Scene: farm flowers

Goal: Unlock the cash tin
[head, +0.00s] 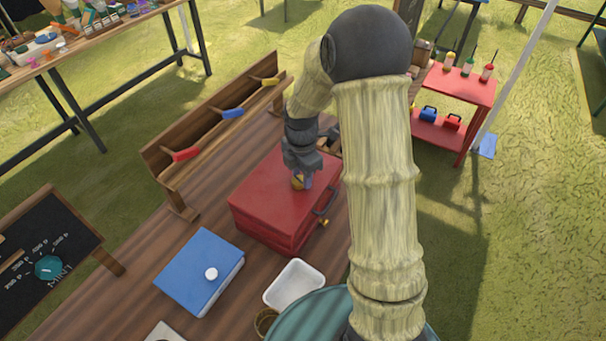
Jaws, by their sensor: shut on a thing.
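The red cash tin (265,190) sits on the wooden table, its lid down. A dark handle with a blue part (328,201) is on its right side, and a small yellow piece (324,222) shows below that. My gripper (301,179) is over the tin's lid, pointing down. It is shut on a small yellowish thing (297,183), mostly hidden by the jaws; I cannot tell its shape or whether it touches the lid. A blue patch also shows beside the jaws. My arm hides the area right of the tin.
A wooden rack (203,116) with red, blue and yellow pieces stands behind the tin. A blue box (201,272) with a white knob and a white tray (294,284) are in front. A blackboard (48,255) stands left. Some bare table (135,303) shows.

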